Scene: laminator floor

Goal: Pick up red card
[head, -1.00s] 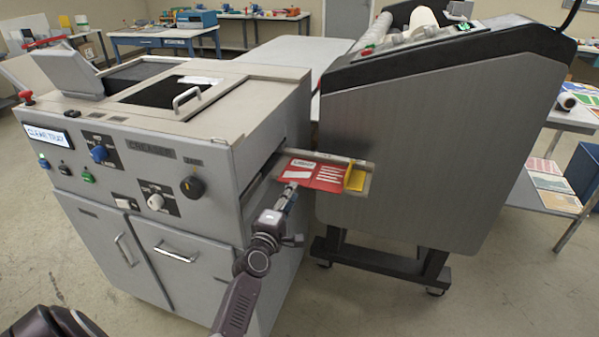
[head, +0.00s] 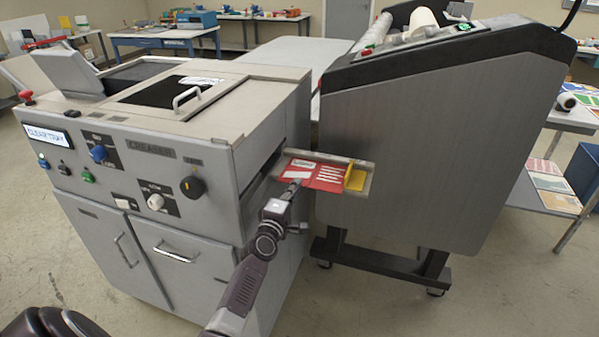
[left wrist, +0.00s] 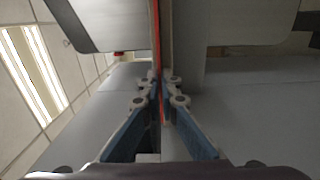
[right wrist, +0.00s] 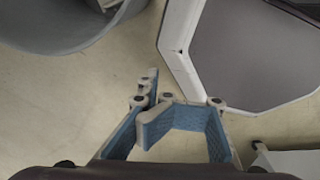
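The red card (head: 326,174) has white printing and lies on the narrow tray (head: 360,186) at the right side of the creaser. My left gripper (head: 295,184) is at the card's near left edge in the head view. In the left wrist view the card shows edge-on as a thin red strip (left wrist: 156,42). The left fingertips (left wrist: 161,86) are closed on both sides of this strip. The card still rests at the tray. My right gripper (right wrist: 178,95) is away from the card, over the floor, with nothing visible held.
The grey creaser (head: 135,185) stands left, its display reading "CLEAR TRAY". A yellow piece (head: 355,179) sits at the tray's right end. A large grey machine (head: 430,140) on a wheeled stand is close behind and right of the tray. Floor is free at front right.

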